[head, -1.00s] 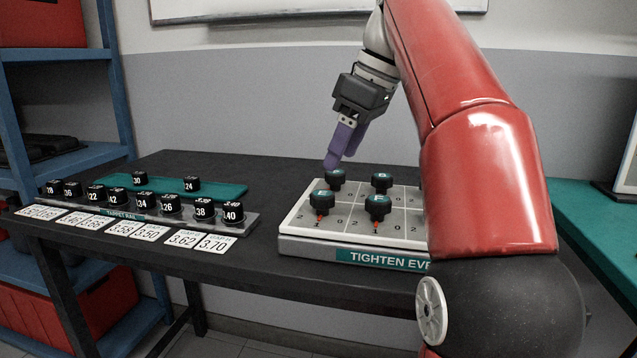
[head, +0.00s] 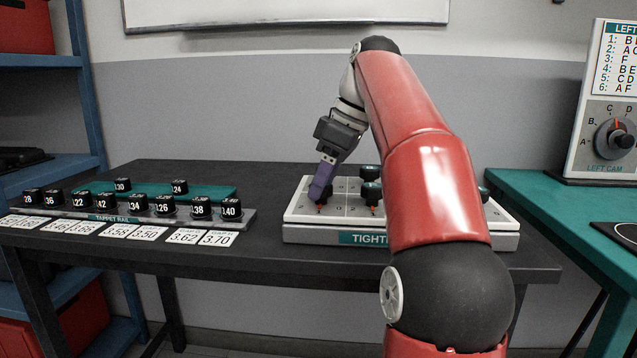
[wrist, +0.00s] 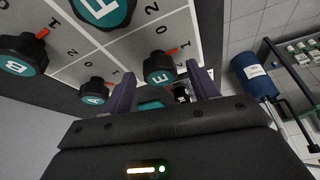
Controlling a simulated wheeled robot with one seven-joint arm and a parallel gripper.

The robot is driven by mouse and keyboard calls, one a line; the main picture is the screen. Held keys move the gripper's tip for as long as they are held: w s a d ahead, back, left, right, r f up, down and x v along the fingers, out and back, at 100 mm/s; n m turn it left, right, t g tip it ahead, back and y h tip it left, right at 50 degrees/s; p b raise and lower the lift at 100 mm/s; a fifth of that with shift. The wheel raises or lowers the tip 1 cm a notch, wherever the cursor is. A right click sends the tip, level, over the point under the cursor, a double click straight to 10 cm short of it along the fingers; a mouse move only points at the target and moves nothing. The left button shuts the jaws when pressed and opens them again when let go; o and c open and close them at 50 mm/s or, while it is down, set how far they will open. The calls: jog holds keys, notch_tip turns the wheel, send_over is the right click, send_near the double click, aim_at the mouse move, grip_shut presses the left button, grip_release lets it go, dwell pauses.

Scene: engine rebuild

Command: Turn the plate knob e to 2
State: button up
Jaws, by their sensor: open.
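The white plate (head: 298,213) with black, teal-topped knobs stands on the dark table. In the wrist view, a knob that reads E (wrist: 158,69) lies between or just beyond the fingertips; contact cannot be told. Its red pointer is near a 1. Knob B (wrist: 22,55), knob A (wrist: 94,91) and a larger knob (wrist: 100,10) with a cut-off letter show nearby. My gripper (head: 320,192) points down at the plate's front-left knob, which it largely hides in the head view. Its purple fingers are apart in the wrist view (wrist: 162,84).
The tappet rail (head: 130,218) with several numbered black tappets lies left of the plate, number cards in front. A teal bench (head: 560,205) with a left cam dial panel (head: 612,140) stands at right. My arm hides the plate's right part.

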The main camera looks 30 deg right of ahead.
jog(key=c, duration=1)
jog(key=shift+m, duration=0.3)
jog(key=m, duration=0.1)
jog(key=m+h, duration=0.1)
jog(key=m, duration=0.1)
jog(key=m+t+h+p, duration=0.1)
jog(key=m, duration=0.1)
jog(key=shift+s+a+r, duration=0.15)
jog(key=shift+a, duration=0.1)
jog(key=m+h, duration=0.1)
jog(key=m, duration=0.2)
jog(key=m+h+p, duration=0.1)
jog(key=m, duration=0.2)
jog(key=shift+a+p, duration=0.1)
jog(key=shift+p, duration=0.2)
jog(key=o, duration=1)
